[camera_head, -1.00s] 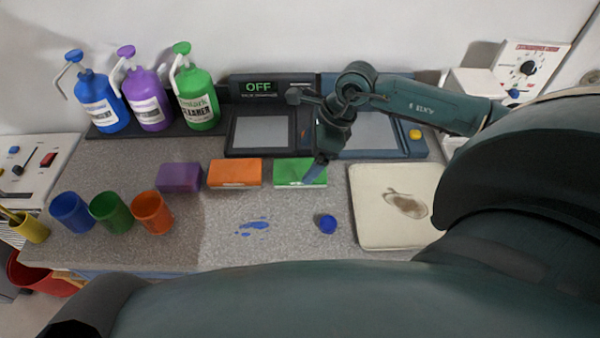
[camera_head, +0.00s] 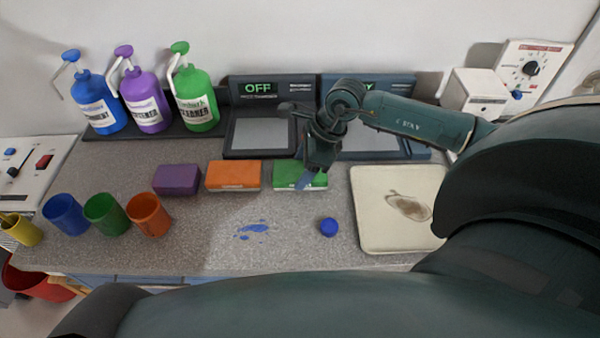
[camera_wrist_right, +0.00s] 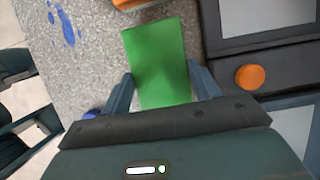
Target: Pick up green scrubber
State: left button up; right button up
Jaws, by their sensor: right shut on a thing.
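The green scrubber (camera_head: 288,172) lies on the grey counter at the right end of a row of three blocks. In the right wrist view the green scrubber (camera_wrist_right: 158,60) fills the space between two blue fingers. My right gripper (camera_head: 305,180) is at the scrubber, with one finger seen over its front right side. In the right wrist view my right gripper (camera_wrist_right: 168,90) is shut on the scrubber, a finger on each side. The scrubber appears to be at counter height; I cannot tell any gap beneath it. My left gripper is not in the head view.
The orange block (camera_head: 233,175) and purple block (camera_head: 176,179) stand to the left. A blue knob-like object (camera_head: 328,227) and blue stain (camera_head: 253,230) are in front. A cream tray (camera_head: 372,242) is right.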

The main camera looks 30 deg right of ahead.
jog(key=shift+c, duration=0.9)
notch_tip(320, 180, up, 10)
jog(key=b, duration=0.1)
